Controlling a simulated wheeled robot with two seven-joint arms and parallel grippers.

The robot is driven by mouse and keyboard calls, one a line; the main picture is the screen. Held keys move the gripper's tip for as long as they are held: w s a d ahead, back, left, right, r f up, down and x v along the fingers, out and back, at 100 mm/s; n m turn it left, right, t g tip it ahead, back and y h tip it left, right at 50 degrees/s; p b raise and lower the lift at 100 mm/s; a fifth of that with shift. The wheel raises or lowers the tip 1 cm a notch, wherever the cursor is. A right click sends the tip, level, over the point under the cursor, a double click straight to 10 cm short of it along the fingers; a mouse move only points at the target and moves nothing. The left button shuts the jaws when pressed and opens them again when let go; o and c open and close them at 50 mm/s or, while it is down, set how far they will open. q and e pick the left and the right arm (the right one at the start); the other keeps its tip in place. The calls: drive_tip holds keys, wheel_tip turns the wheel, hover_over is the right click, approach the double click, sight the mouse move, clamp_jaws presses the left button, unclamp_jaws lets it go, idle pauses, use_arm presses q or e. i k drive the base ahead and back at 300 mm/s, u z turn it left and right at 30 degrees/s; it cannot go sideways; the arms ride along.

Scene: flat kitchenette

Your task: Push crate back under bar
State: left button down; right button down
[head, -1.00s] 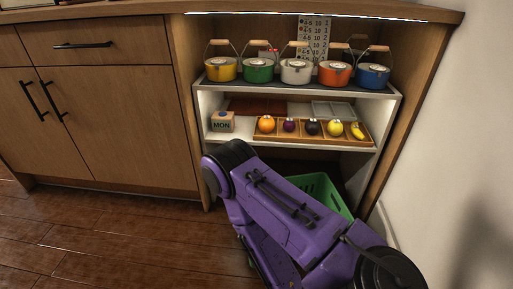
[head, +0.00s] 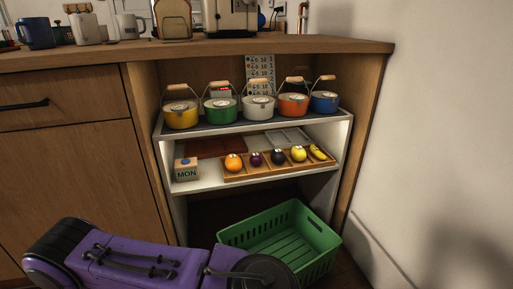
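The green crate (head: 318,262) stands on the floor at the bottom right of the cabinet opening, sticking out in front of the shelf unit. It is slatted and looks empty where I can see inside. The wooden bar (head: 350,47) has its worktop above the open niche, with dark floor space under the lower shelf (head: 205,187). My purple arm crosses the bottom of the head view and hides the crate's lower left part. Neither gripper's fingers show.
Several coloured pots (head: 258,107) stand on the upper shelf. A wooden fruit tray (head: 232,175) and a MON block (head: 186,169) are on the lower shelf. A white wall (head: 430,130) bounds the right side. Mugs and a toaster (head: 231,16) stand on the worktop.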

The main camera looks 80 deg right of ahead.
sight(289, 231)
drive_tip(key=i, duration=0.5)
drive_tip(key=z, duration=3.4)
